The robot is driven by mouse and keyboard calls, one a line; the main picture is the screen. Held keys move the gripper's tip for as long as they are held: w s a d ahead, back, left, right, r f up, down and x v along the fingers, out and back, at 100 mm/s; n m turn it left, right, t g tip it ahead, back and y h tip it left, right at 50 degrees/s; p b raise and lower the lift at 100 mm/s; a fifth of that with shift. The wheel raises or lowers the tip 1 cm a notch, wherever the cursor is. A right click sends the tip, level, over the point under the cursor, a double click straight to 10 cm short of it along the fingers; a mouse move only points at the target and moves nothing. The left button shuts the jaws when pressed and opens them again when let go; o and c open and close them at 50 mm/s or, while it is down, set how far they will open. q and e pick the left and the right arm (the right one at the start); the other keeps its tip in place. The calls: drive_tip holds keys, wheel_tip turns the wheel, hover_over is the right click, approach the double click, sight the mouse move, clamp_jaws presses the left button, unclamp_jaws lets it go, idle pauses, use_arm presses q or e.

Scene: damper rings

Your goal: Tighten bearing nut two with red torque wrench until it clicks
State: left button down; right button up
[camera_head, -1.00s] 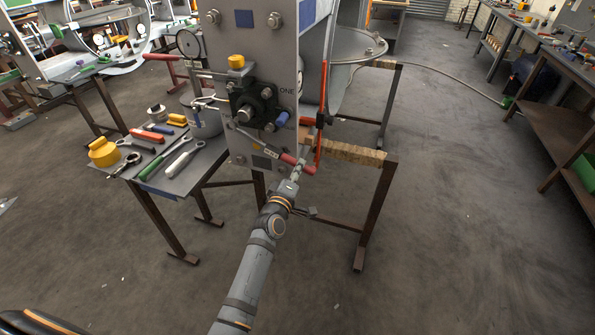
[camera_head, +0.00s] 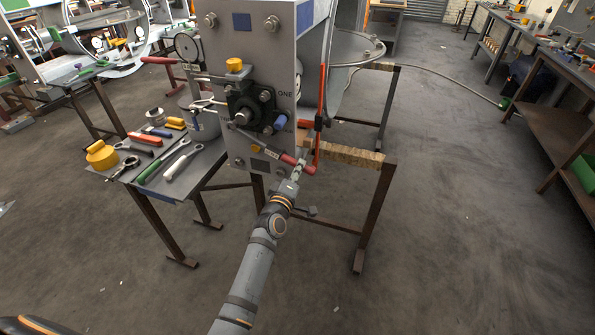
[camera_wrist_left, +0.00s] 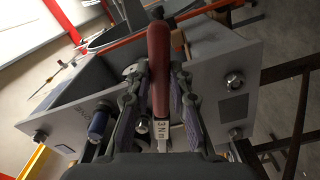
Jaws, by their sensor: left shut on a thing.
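The torque wrench has a red handle (camera_head: 301,166) and a thin grey shaft (camera_head: 250,141) with a label; it slants up-left across the lower front of the grey plate (camera_head: 233,55). In the left wrist view the red handle (camera_wrist_left: 159,65) lies between the fingers and the shaft label (camera_wrist_left: 163,131) reads "3 Nm". My left gripper (camera_head: 299,172) is shut on this wrench; it also shows in the left wrist view (camera_wrist_left: 158,78). The black bearing housing (camera_head: 243,97) sits above the wrench, beside the word "ONE". I cannot make out nut two or the wrench head's seating. My right gripper is out of view.
A small table (camera_head: 205,170) at left holds several hand tools and a yellow pot (camera_head: 102,155). A dial gauge (camera_head: 187,46) stands beside the plate. An orange-red upright bar (camera_head: 321,100) is close to my gripper. A wood-topped stand (camera_head: 352,154) is behind. Floor at right is clear.

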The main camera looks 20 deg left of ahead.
use_arm(q)
drive_tip(key=shift+w+r, duration=0.1)
drive_tip(key=shift+w, duration=0.05)
drive_tip(key=shift+s, duration=0.25)
drive_tip(key=shift+w, duration=0.1)
idle(0.8)
drive_tip(key=shift+w, duration=0.15)
drive_tip(key=shift+s, duration=0.25)
drive_tip(key=shift+w, duration=0.65)
idle(1.3)
drive_tip(key=shift+w, duration=0.35)
